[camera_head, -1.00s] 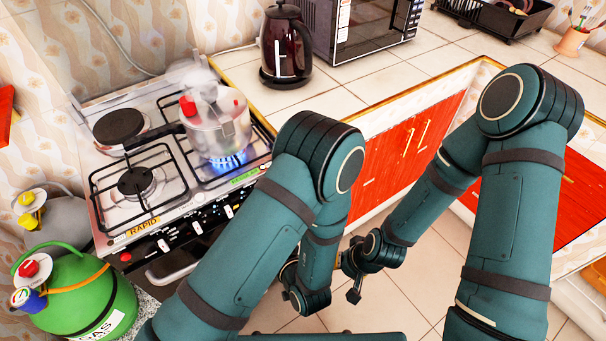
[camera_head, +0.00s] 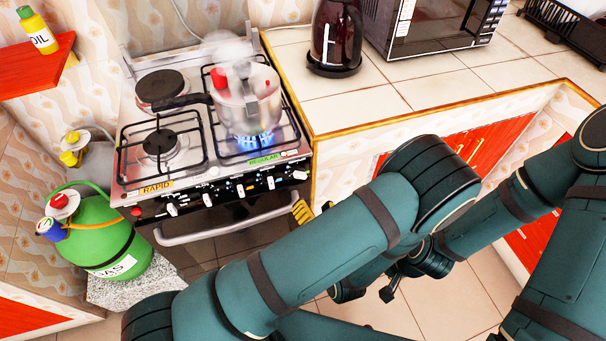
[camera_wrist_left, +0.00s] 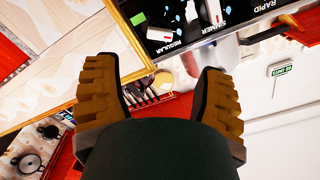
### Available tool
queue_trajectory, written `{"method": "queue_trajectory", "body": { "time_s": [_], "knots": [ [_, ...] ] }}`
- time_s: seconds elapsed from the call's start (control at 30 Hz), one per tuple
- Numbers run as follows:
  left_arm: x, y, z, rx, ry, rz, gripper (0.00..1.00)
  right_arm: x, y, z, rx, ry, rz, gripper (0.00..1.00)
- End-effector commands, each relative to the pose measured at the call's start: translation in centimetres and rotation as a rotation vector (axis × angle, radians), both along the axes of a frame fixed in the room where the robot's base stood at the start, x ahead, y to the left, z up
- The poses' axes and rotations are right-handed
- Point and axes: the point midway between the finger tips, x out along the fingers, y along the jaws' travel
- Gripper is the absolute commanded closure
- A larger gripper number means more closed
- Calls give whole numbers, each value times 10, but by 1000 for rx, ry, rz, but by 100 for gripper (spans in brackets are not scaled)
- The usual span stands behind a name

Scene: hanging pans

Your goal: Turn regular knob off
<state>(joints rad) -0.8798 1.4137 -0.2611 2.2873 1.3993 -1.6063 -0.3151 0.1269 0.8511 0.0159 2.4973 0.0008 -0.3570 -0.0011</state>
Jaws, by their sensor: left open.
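The stove's front panel (camera_head: 225,193) carries a row of white knobs, with a green REGULAR label (camera_head: 265,159) on the stove top above its right part. In the left wrist view a white knob (camera_wrist_left: 162,35) is beside the word REGULAR. A blue flame (camera_head: 250,142) burns under a steaming pot (camera_head: 246,103). My left gripper (camera_head: 303,211) has yellow fingers and is just right of and below the panel's right end. Its fingers (camera_wrist_left: 160,88) are apart and empty. My right gripper (camera_head: 388,291) is low over the floor, dark and small; its jaws are unclear.
The oven handle (camera_head: 225,228) sticks out below the panel. A green gas bottle (camera_head: 105,237) stands left of the stove. The counter (camera_head: 400,95) with a kettle (camera_head: 336,38) and a microwave (camera_head: 432,25) is to the right, above red cabinets (camera_head: 480,145).

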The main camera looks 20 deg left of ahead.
Motion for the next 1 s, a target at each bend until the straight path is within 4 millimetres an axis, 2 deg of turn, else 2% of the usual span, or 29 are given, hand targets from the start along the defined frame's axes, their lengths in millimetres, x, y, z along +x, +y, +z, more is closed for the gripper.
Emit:
{"method": "queue_trajectory", "body": {
  "time_s": [0.3,0.5,0.7,0.97,1.0],
  "knots": [
    [52,36,-1,-2,-2,4,30,2,0,-8,0,-4,-1,30],
    [74,50,0,-3,-1,3,30,2,-1,-11,-2,-5,-2,30],
    [83,56,0,-2,0,1,30,3,-1,-12,-2,-5,-2,30],
    [84,56,0,-2,0,1,30,3,-1,-12,-2,-5,-2,30],
    [84,56,0,-2,0,1,39,3,-1,-12,-2,-5,-2,30]
  ]
}}
